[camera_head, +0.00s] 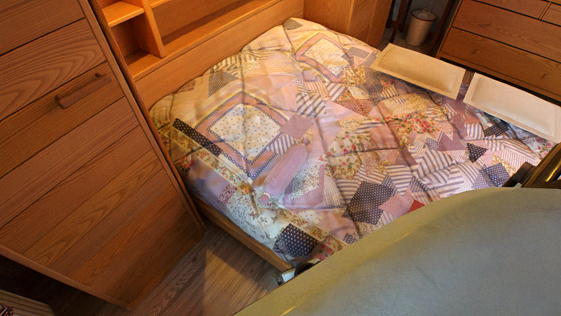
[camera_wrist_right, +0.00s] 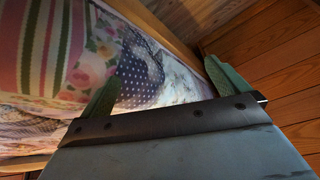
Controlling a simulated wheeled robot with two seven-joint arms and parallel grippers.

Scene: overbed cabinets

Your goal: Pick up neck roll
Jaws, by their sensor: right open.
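I cannot tell whether the fingers touch the cloth. In the head view, a large grey-green curved shape, likely my right arm, covers the lower right and hides part of the bed. My left gripper is out of view.
The bed (camera_head: 300,130) stands in a wooden frame, with a tall wooden cabinet (camera_head: 80,150) at left and a shelf headboard (camera_head: 215,45) behind. Two cream flat rectangular panels (camera_head: 417,70) (camera_head: 515,104) are at the right. A strip of wooden floor (camera_head: 215,275) is clear. Drawers (camera_head: 505,45) stand at the back right.

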